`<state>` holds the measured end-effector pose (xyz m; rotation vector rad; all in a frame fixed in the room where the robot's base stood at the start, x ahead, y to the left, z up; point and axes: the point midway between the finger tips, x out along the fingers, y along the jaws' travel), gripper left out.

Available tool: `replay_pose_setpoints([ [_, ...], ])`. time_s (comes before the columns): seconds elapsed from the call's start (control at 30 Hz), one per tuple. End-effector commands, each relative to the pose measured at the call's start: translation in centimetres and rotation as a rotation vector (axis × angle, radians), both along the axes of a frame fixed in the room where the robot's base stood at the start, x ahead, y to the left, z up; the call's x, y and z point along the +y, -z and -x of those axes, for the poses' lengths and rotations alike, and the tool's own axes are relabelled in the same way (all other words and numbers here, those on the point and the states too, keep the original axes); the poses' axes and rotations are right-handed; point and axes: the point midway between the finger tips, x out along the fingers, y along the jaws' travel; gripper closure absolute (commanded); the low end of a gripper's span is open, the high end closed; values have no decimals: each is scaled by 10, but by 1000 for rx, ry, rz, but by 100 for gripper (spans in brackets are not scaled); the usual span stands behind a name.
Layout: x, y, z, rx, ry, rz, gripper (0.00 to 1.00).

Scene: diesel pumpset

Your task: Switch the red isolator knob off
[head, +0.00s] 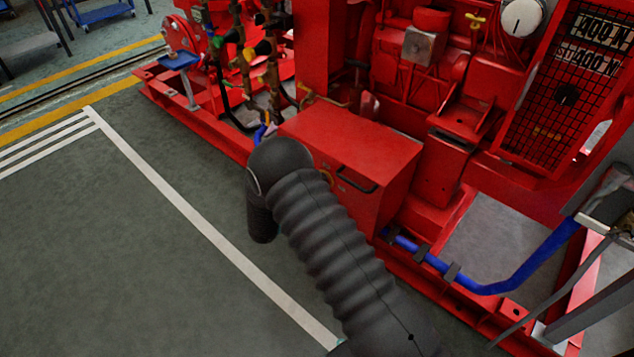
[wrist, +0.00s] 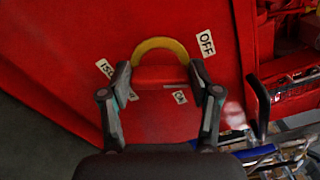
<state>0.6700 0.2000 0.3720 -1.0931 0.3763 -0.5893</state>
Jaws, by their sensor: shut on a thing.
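The red isolator knob (wrist: 160,75) is in the middle of the wrist view, on a red panel. A yellow ring (wrist: 160,44) shows as an arc above it. An OFF label (wrist: 206,43) is up and right of the knob, and an ON label (wrist: 180,97) is just below its right side. My gripper (wrist: 160,70) is shut on the knob, one finger at its left side and one at its right. I cannot tell which label the knob points at.
The red box (head: 350,150) carrying the panel has a dark handle (head: 355,183). A blue hose (head: 490,287) runs along the red base frame at right. Valves and pipes (head: 250,60) stand behind. The grey floor (head: 130,260) at left is clear.

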Motion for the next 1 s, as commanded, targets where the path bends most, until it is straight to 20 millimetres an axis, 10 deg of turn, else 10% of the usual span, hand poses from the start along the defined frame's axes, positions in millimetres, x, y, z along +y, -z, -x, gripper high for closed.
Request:
replay_pose_setpoints([
  [1.0,2,1,-2,243,-4,315,72],
])
